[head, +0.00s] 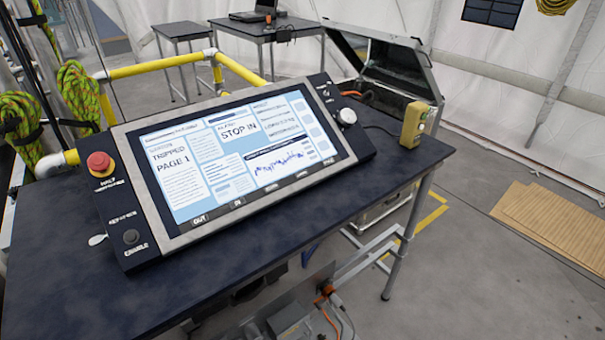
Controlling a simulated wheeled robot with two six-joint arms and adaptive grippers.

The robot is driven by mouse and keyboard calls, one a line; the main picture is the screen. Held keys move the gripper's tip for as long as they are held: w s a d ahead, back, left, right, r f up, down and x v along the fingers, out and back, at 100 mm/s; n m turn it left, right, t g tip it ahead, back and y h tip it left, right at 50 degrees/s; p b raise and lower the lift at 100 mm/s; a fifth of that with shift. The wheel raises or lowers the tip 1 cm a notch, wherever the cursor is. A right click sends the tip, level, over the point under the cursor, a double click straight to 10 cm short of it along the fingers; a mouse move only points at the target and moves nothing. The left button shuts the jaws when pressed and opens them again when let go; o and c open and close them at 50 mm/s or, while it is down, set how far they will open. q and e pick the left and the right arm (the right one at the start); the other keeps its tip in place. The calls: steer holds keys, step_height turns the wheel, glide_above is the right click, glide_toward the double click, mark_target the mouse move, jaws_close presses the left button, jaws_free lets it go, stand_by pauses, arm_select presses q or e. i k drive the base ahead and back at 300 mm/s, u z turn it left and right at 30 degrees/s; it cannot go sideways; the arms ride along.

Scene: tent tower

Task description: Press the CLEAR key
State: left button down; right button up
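A control console (140,262) lies on a dark table, tilted toward me, with a lit screen (225,180). The screen reads "TRIPPED", "PAGE 1" and "STOP IN". A row of dark keys runs along the screen's bottom edge; the OUT key (200,219) and IN key (238,203) are legible. The labels farther right are too small to read, so I cannot tell which key is CLEAR. A red mushroom button (100,164) and a dark ENABLE button (131,237) sit on the left panel. A white knob (346,117) is on the right panel. Neither gripper is in view.
The dark table (300,240) is clear in front of the console. A yellow box (413,125) stands at its right end, beside an open case (385,62). Yellow railing (150,68) and green ropes (78,90) are behind. A laptop table (268,32) stands farther back.

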mark_target(304, 173)
steer(key=u, duration=2.15)
steer(key=k, duration=1.6)
steer(key=z, duration=2.15)
steer(key=i, duration=1)
